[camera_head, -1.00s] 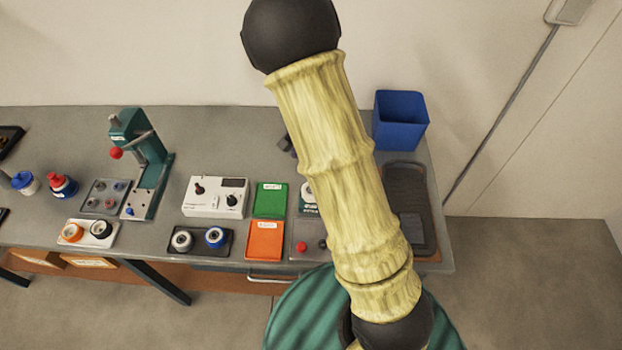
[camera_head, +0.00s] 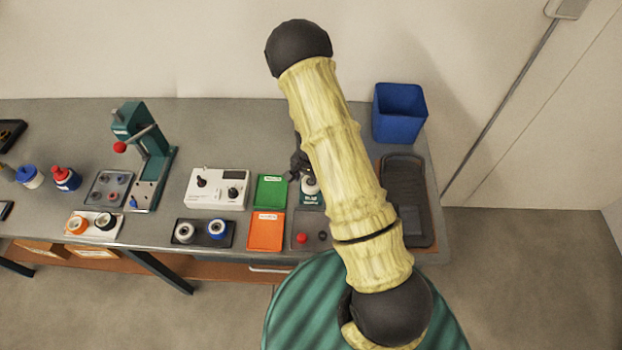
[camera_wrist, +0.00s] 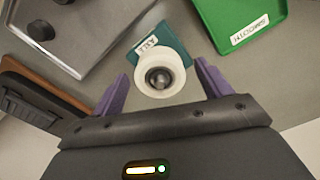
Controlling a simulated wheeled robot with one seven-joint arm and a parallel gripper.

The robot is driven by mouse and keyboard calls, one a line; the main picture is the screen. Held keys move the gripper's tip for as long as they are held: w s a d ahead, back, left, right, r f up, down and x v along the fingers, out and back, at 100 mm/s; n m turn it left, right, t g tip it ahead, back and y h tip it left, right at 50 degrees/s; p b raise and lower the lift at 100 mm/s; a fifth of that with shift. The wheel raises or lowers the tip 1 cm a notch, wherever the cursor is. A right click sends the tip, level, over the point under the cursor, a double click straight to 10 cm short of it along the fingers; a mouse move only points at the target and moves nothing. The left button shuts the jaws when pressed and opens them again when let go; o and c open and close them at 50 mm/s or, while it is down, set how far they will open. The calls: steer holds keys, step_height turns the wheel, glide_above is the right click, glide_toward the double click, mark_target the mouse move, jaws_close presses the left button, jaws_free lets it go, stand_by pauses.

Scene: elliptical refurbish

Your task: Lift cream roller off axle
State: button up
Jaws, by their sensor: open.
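The cream roller (camera_wrist: 160,74) shows in the wrist view as a pale ring around a dark and metallic centre, the axle end (camera_wrist: 160,77). It sits on a small teal fixture (camera_wrist: 176,42) with a white label. In the head view the roller (camera_head: 310,186) shows beside my arm, partly hidden. My gripper (camera_wrist: 160,82) is open, its purple fingers on either side of the roller in the wrist view. I cannot tell how high the fingers are above it or whether they touch it.
A green tray (camera_head: 270,191) and an orange tray (camera_head: 266,232) lie left of the fixture. A grey tray (camera_head: 300,238) with a red knob is in front. A blue bin (camera_head: 400,113) and a dark tray (camera_head: 405,225) are to the right. A teal press (camera_head: 150,165) stands further left.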

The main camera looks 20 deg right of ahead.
steer(key=shift+f, duration=0.2)
steer(key=c, duration=1.1)
steer(key=o, duration=0.3)
steer(key=shift+c, duration=1.3)
steer(key=shift+r+p, duration=2.05)
steer(key=shift+r, duration=0.6)
